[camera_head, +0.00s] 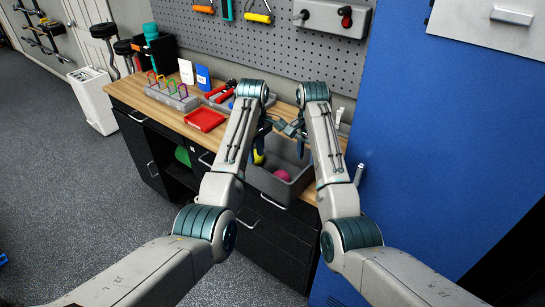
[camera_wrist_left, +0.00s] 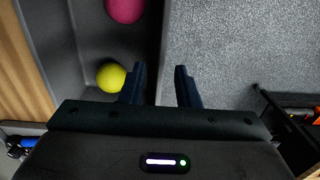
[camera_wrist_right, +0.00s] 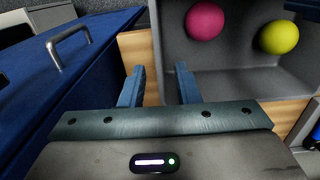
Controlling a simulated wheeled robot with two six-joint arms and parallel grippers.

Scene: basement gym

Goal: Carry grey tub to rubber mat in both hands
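The grey tub (camera_head: 268,184) stands on the wooden counter at its right end. A pink ball (camera_head: 281,175) and a yellow ball (camera_head: 258,157) lie inside. My left gripper (camera_head: 260,143) is open. In the left wrist view its fingers (camera_wrist_left: 160,87) are apart, one on the tub's inner side and one outside over the floor. My right gripper (camera_head: 299,147) is open too. In the right wrist view its fingers (camera_wrist_right: 160,88) are on either side of another tub wall. Neither visibly clamps the wall. I cannot pick out a rubber mat.
A red tray (camera_head: 205,119), a rack with coloured loops (camera_head: 172,95) and red-handled tools (camera_head: 219,93) lie on the wooden counter (camera_head: 160,110) to the left. A blue cabinet (camera_head: 440,130) stands close on the right. The floor (camera_head: 90,190) at left is largely clear.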

